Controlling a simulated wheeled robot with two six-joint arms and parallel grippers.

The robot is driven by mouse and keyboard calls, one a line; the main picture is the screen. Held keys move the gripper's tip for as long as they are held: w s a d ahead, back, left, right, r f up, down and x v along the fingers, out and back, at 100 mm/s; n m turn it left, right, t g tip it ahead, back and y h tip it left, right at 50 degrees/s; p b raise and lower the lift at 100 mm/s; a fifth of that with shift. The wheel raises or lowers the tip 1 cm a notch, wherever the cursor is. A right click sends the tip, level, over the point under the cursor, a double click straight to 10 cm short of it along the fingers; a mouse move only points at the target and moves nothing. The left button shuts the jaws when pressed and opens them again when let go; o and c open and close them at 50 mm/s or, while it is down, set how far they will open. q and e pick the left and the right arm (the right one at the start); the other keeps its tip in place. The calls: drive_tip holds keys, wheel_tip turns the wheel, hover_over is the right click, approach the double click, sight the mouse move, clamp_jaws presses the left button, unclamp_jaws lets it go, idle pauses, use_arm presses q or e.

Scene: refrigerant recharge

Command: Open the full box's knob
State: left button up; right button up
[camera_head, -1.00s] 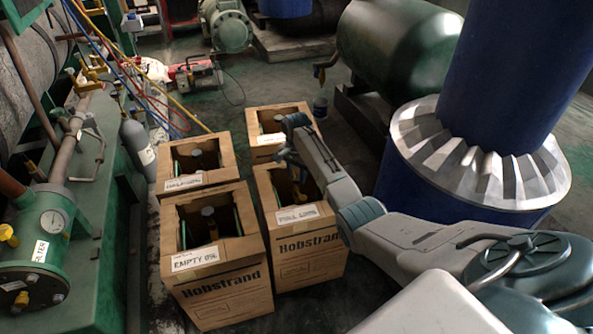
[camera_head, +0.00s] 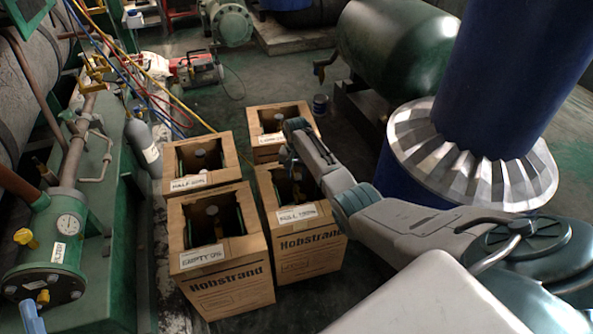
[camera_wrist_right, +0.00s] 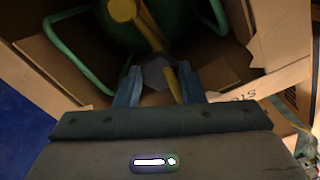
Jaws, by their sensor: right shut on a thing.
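The full box (camera_head: 307,255) is an open cardboard carton with a "FULL" label (camera_head: 297,215) on its front rim, at the right of the box group. My right gripper (camera_head: 289,172) reaches down into its opening. In the right wrist view, my right gripper (camera_wrist_right: 160,88) has its two fingers on either side of a small greyish knob (camera_wrist_right: 155,75) and is shut on it. A yellow valve stem (camera_wrist_right: 150,30) and a green cylinder top with handle bars (camera_wrist_right: 75,40) show inside the carton. The fingertips' contact is dark.
Around it stand the empty box (camera_head: 225,280), the half box (camera_head: 190,185) and another carton (camera_head: 268,150) behind. A blue column with a metal collar (camera_head: 470,165) stands at the right. Green machinery with a gauge (camera_head: 68,225) lines the left.

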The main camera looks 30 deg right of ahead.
drive_tip(key=n+p, duration=0.2)
drive_tip(key=shift+r+n, duration=0.15)
drive_tip(key=shift+n, duration=0.15)
drive_tip(key=n+p, duration=0.1)
drive_tip(key=n, duration=0.3)
drive_tip(key=shift+p, duration=0.4)
drive_tip(key=n, duration=0.3)
drive_tip(key=shift+n+p, duration=0.35)
drive_tip(key=shift+n, duration=0.05)
drive_tip(key=n, duration=0.3)
drive_tip(key=shift+n, duration=0.3)
drive_tip(key=n, duration=0.5)
drive_tip(key=shift+w+p, duration=0.1)
drive_tip(key=shift+p, duration=0.25)
use_arm(q)
drive_tip(key=s+f+g, duration=0.4)
drive_tip(key=f+g, duration=0.3)
drive_tip(key=f, duration=0.2)
drive_tip(key=s+d+f+g, duration=0.1)
drive_tip(key=s+f+g, duration=0.4)
drive_tip(key=f+g, duration=0.3)
drive_tip(key=shift+f, duration=1.1)
use_arm(e)
drive_tip(key=shift+n, duration=1.8)
use_arm(q)
drive_tip(key=shift+d, duration=0.1)
use_arm(e)
drive_tip(key=o, duration=0.7)
